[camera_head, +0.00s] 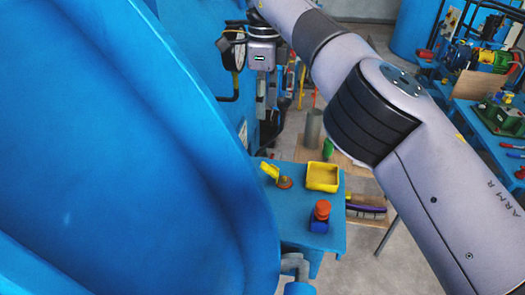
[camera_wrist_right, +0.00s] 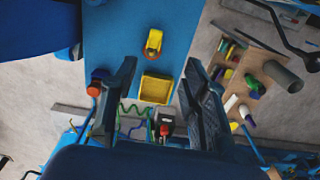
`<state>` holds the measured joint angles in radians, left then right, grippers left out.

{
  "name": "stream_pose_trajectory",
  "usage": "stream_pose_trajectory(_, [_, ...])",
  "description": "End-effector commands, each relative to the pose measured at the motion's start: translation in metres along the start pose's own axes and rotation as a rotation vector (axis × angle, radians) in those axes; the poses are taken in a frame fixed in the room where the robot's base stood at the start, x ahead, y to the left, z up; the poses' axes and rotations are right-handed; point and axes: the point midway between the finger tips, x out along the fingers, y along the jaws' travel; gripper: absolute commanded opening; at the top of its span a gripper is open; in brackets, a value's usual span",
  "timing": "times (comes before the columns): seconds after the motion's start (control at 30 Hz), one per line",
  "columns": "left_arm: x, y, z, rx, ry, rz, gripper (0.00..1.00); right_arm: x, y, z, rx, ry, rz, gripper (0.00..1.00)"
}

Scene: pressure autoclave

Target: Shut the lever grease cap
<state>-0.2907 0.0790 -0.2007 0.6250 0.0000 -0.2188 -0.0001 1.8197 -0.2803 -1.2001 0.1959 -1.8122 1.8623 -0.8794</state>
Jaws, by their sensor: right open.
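The lever grease cap has a yellow flap (camera_head: 270,170) that stands tilted up beside a small round brown base (camera_head: 285,183) on the blue shelf. In the right wrist view the yellow cap (camera_wrist_right: 153,42) lies ahead of the fingers, near the upper middle. My right gripper (camera_head: 266,98) hangs above and behind the shelf in the head view, apart from the cap. Its two dark fingers (camera_wrist_right: 157,95) are spread in the wrist view with nothing held between them. My left gripper is not in view.
A yellow square tray (camera_head: 322,177) sits right of the cap. A red-topped blue fitting (camera_head: 320,217) stands nearer on the blue shelf (camera_head: 290,215). The large blue vessel (camera_head: 120,150) fills the left side.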

Motion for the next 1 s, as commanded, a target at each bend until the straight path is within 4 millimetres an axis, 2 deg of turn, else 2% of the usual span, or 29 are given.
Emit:
stream_pose_trajectory(0.17, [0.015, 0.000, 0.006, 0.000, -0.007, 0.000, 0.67, 0.016, 0.003, 0.003, -0.010, 0.009, -0.004, 0.42])
stream_pose_trajectory(0.3, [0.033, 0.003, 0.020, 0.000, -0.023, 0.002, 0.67, 0.039, 0.003, 0.003, -0.011, 0.008, -0.004, 0.42])
stream_pose_trajectory(0.43, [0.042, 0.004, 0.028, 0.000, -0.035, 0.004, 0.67, 0.063, 0.003, 0.002, -0.012, 0.006, -0.002, 0.42])
stream_pose_trajectory(0.57, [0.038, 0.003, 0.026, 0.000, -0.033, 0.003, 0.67, 0.086, 0.003, 0.002, -0.012, 0.007, -0.001, 0.42])
stream_pose_trajectory(0.83, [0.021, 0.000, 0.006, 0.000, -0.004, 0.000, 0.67, 0.137, 0.003, 0.002, -0.010, 0.007, 0.000, 0.42])
stream_pose_trajectory(1.0, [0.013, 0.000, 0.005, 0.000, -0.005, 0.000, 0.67, 0.160, 0.003, 0.002, -0.009, 0.006, -0.002, 0.42])
